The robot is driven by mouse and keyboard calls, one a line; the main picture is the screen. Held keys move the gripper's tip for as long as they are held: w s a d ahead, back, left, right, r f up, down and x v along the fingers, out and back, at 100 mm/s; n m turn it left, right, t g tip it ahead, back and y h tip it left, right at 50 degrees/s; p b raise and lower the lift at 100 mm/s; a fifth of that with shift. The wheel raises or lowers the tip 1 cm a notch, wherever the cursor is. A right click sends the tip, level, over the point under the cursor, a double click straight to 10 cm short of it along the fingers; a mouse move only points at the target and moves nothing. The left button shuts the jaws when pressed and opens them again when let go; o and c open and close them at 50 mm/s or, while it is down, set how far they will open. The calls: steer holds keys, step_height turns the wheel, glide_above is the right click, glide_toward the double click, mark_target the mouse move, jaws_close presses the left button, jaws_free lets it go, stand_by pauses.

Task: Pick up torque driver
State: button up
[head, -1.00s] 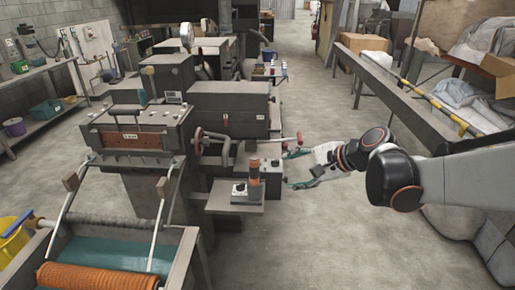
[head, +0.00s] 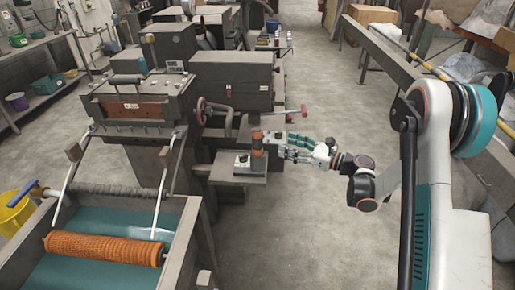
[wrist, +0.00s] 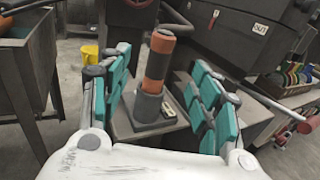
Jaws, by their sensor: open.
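The torque driver (head: 257,146) looks like an orange and black cylinder. It stands upright in a dark grey round holder on a small metal shelf (head: 238,178) of the machine. In the wrist view the driver (wrist: 158,62) stands in the middle, beyond and between the teal finger pads. My gripper (head: 286,147) is open, just right of the driver in the head view. In the wrist view my gripper (wrist: 162,88) has pads to the left and right of the driver, with nothing held. The pads look apart from the driver; the exact depth is hard to tell.
A red-ended lever (head: 302,112) sticks out from the machine behind. An orange roller (head: 103,248) lies at lower left. The concrete floor (head: 300,235) at right is clear.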

mark_target(262, 136)
steer(key=b+x, duration=0.1)
steer(key=x, duration=0.7)
steer(key=shift+a+b, duration=0.1)
steer(key=shift+b, duration=0.2)
steer(key=x, duration=0.1)
steer(key=b+x, duration=0.1)
steer(key=x, duration=0.1)
steer(key=b+x, duration=0.1)
steer(key=shift+w+a+f, duration=0.15)
steer(key=shift+w+f, duration=0.2)
steer(key=shift+f, duration=0.05)
steer(key=shift+w+a+r, duration=0.1)
steer(key=shift+w+a, duration=0.15)
steer(key=shift+a, duration=0.1)
steer(key=shift+c, duration=0.4)
steer(key=c, duration=1.2)
